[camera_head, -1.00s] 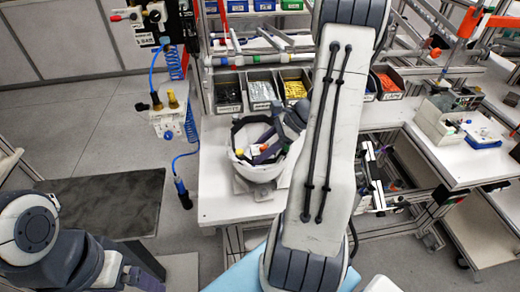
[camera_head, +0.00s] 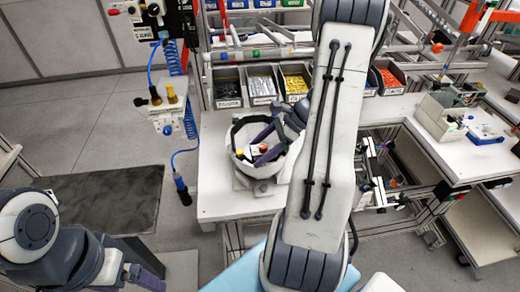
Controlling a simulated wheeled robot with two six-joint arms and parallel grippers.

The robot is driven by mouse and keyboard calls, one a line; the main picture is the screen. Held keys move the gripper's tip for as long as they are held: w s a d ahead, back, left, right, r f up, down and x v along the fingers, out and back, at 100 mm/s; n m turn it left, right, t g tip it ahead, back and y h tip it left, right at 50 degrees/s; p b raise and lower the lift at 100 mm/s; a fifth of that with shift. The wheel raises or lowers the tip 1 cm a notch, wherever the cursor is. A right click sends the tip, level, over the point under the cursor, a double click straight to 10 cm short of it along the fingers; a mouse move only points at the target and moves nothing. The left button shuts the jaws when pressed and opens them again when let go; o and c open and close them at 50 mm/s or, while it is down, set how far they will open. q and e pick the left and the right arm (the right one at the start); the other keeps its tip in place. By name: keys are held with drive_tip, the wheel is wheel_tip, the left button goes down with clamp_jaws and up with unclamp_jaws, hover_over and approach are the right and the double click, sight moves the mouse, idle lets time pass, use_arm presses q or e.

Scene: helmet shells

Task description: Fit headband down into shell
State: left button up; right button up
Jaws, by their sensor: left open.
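The white helmet shell (camera_head: 264,171) sits open side up on a grey support on the white bench. A dark band (camera_head: 244,122), which looks like the headband, shows along the far inner rim of the shell. How deep it sits cannot be told. My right gripper (camera_head: 262,158) reaches into the shell's opening from the upper right. Its fingertips are small and partly hidden, so I cannot tell whether they are shut on the band. Small yellow and red-orange spots show beside the fingers. My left gripper (camera_head: 146,279) is open and empty at the lower left, well away from the shell.
Part bins (camera_head: 263,87) stand in a row behind the shell. A hanging blue-hosed tool (camera_head: 182,190) is left of the bench. A dark mat (camera_head: 105,203) covers a surface at left. My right arm hides the bench middle. A side bench (camera_head: 450,160) with trays stands right.

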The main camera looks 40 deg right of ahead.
idle(0.3)
drive_tip(key=b+v, duration=0.2)
drive_tip(key=v, duration=0.8)
drive_tip(key=shift+s+d+r+b, duration=0.1)
drive_tip(key=shift+d+r+b, duration=0.1)
drive_tip(key=shift+b, duration=0.15)
drive_tip(key=shift+a+f, duration=0.1)
drive_tip(key=shift+a, duration=0.05)
drive_tip(key=p+x, duration=0.2)
drive_tip(key=x, duration=0.8)
drive_tip(key=shift+p, duration=0.4)
drive_tip(key=shift+r+p, duration=0.35)
drive_tip(key=shift+r, duration=0.1)
